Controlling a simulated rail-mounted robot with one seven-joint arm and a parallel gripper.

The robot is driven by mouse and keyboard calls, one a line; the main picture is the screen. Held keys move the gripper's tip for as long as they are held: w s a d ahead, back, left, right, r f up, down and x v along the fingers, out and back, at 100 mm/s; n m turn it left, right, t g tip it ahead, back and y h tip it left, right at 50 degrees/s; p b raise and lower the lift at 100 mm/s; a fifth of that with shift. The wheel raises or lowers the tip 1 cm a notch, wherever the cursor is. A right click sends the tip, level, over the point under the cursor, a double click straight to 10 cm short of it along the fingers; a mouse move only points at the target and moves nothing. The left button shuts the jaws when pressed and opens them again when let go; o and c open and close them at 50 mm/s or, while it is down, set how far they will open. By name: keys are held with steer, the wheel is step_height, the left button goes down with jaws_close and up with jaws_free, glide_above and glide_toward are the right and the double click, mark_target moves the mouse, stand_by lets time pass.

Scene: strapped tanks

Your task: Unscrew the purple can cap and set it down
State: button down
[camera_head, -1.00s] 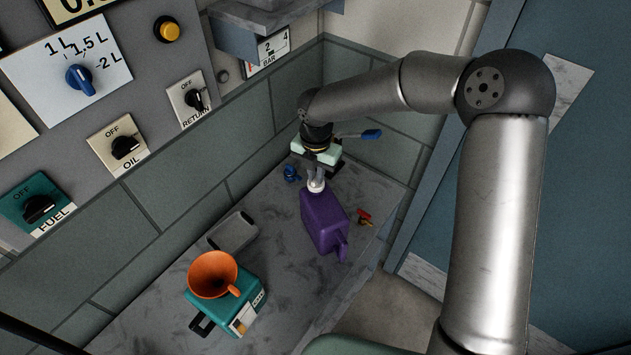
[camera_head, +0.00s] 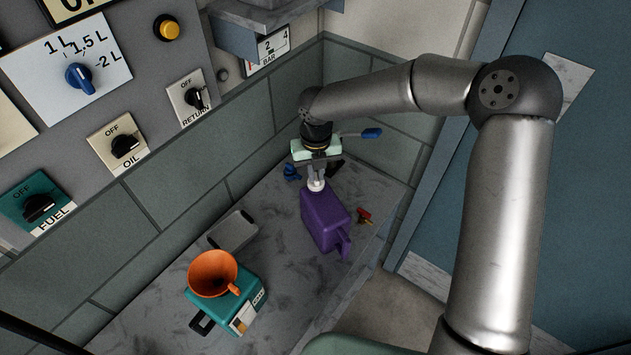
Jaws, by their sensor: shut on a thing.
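The purple can (camera_head: 323,220) stands on the grey bench, at the middle of the head view. Its pale cap (camera_head: 316,186) is at the top end of the can, directly below my gripper. My gripper (camera_head: 316,178) points down and is shut on the cap. The fingers hide part of the cap, and I cannot tell whether it is loose on the neck.
A teal can (camera_head: 243,312) with an orange funnel (camera_head: 213,272) stands at the front left. A grey tray (camera_head: 233,231) lies behind it. A blue valve piece (camera_head: 291,173) and a red-handled piece (camera_head: 364,216) flank the purple can. Tiled walls (camera_head: 240,170) rise close behind.

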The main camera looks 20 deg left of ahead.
steer(key=shift+n, duration=0.7)
steer(key=n, duration=0.4)
steer(key=shift+n, duration=0.3)
steer(key=c, duration=1.4)
jaws_free()
steer(key=shift+r, duration=0.15)
steer(key=shift+r, duration=1.3)
